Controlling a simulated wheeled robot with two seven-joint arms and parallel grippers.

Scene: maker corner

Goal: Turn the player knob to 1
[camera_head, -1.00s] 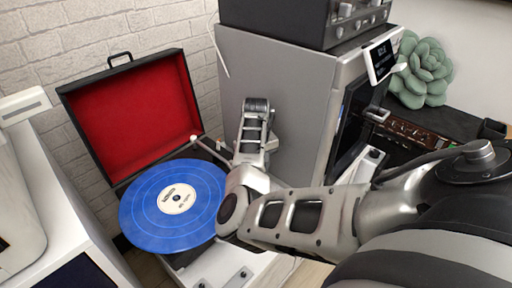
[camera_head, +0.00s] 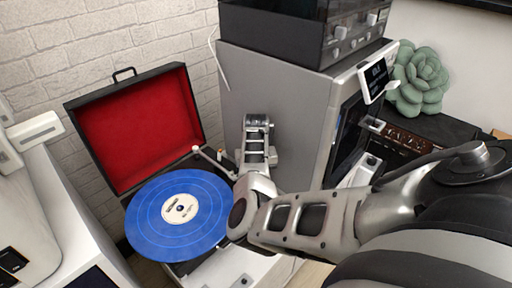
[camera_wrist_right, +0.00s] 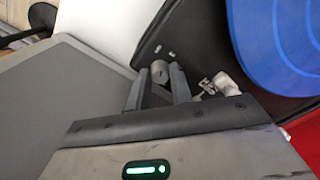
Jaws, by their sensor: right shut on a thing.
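The record player is a black case with an open red-lined lid (camera_head: 140,130) and a blue record (camera_head: 150,232) on it, at left centre of the head view. In the right wrist view its black top (camera_wrist_right: 197,25) shows, with two small pale marks beside a grey cylindrical knob (camera_wrist_right: 159,70). My right gripper (camera_wrist_right: 158,82) is shut around this knob, a finger on each side. In the head view my right arm reaches in from the right and hides the knob and the fingertips. My left gripper is in neither view.
A large grey cabinet (camera_head: 275,90) stands just right of the player, close to my right arm, with a black device (camera_head: 290,30) on top. The tonearm (camera_head: 213,160) is beside the record. A white cabinet (camera_head: 60,200) stands at left.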

